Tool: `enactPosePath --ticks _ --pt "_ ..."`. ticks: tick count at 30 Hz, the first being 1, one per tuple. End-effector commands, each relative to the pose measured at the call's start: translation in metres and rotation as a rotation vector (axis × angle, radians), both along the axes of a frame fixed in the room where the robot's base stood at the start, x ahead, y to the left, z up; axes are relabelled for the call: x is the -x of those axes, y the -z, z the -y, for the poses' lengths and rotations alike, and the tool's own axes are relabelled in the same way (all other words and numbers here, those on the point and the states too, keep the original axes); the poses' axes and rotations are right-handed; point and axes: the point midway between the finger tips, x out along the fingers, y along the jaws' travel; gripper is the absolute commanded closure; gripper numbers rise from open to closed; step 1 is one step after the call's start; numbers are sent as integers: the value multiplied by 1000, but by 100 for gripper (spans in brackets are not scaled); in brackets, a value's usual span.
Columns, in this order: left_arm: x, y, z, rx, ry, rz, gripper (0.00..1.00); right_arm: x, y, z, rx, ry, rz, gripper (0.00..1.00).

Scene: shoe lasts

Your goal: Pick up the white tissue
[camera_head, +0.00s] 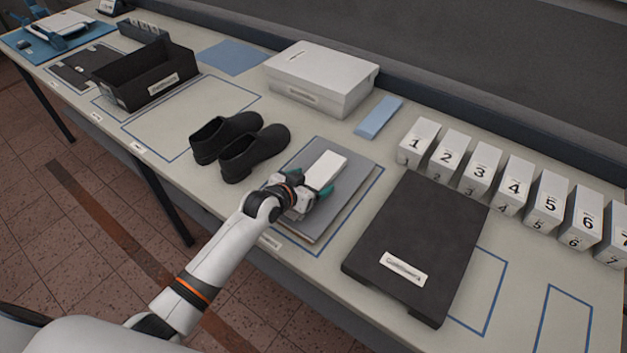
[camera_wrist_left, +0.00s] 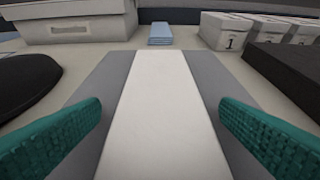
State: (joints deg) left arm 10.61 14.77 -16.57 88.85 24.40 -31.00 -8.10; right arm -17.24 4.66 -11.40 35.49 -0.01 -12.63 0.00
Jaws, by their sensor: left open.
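The white tissue (camera_head: 325,169) is a flat, folded white strip lying on a grey board (camera_head: 352,185) in the middle of the table. In the left wrist view the tissue (camera_wrist_left: 160,110) runs straight away from the camera between the two teal fingers. My left gripper (camera_head: 313,187) is open over the near end of the tissue, with one finger on each side of it. The fingers are apart from the tissue's edges. The near end of the tissue is hidden by the gripper in the head view. My right gripper is not in view.
Black shoes (camera_head: 255,150) stand left of the board. A dark box lid (camera_head: 418,240) lies to the right. A white box (camera_head: 320,78) and a light blue cloth (camera_head: 379,117) are behind. Numbered white boxes (camera_head: 515,184) line the back right.

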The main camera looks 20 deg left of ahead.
Motion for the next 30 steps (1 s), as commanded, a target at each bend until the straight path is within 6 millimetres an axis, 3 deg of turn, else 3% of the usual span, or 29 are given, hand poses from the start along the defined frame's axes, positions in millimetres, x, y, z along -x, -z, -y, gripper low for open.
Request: enactPosePath --ticks 6,15,23,30 --pt "-1 0 0 0 0 0 15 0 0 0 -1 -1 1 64" --pt "-1 0 0 0 0 0 62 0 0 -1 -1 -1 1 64" --pt "-1 -2 0 -1 0 1 62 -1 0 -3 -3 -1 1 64" --pt "-2 -38 1 0 1 8 62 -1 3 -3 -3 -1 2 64"
